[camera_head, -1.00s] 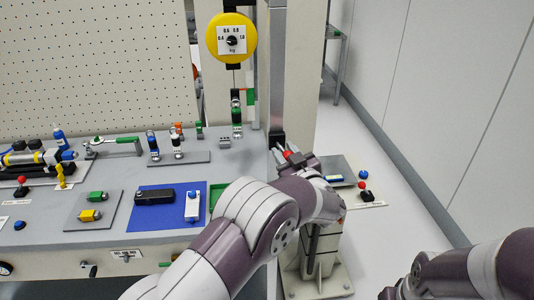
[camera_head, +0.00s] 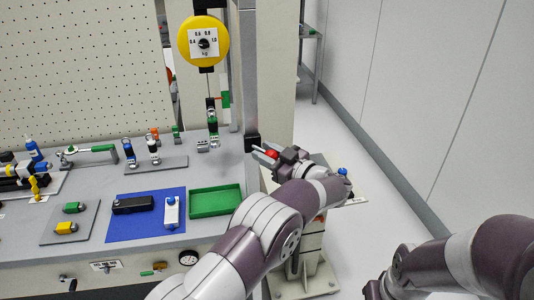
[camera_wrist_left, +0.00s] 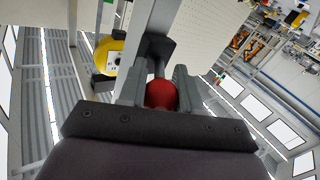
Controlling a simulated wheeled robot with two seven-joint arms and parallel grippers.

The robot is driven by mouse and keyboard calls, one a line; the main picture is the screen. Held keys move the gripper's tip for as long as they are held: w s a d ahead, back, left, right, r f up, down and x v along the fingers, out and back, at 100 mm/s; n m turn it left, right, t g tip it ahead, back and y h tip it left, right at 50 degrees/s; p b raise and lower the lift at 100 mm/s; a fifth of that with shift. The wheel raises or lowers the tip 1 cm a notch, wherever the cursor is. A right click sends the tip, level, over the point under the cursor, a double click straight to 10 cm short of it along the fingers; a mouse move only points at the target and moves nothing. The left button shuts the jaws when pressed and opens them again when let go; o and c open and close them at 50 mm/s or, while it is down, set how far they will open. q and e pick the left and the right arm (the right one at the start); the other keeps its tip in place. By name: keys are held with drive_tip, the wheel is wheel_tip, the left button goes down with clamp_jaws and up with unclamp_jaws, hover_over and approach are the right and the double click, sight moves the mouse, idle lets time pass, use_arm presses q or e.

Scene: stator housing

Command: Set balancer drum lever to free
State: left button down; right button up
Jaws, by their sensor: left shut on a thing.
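The balancer (camera_head: 204,41) is a yellow drum with a white dial, hung beside the grey post; the drum also shows in the left wrist view (camera_wrist_left: 112,57). A black bracket (camera_head: 251,142) sits on the post, with a lever ending in a red ball knob (camera_head: 271,154). My left gripper (camera_head: 267,154) is shut on this knob. In the left wrist view the red knob (camera_wrist_left: 161,95) sits between the two fingers, in front of the black bracket (camera_wrist_left: 154,50). The lever's stem is mostly hidden. My right gripper is out of the head view; only its arm shows at lower right.
A tool (camera_head: 212,122) hangs below the drum. The bench to the left carries a green tray (camera_head: 216,201), a blue mat (camera_head: 146,232) and several fixtures. A blue ball knob (camera_head: 342,172) shows behind my left forearm. The floor at the right is clear.

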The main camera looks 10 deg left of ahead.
use_arm(q)
drive_tip(key=shift+r, duration=0.2)
drive_tip(key=c, duration=0.9)
unclamp_jaws()
drive_tip(key=shift+o, duration=0.6)
drive_tip(key=shift+w+a+f, duration=0.1)
drive_tip(key=shift+w+f, duration=0.05)
drive_tip(key=b+v, duration=0.4)
drive_tip(key=v, duration=0.8)
drive_tip(key=shift+d, duration=0.25)
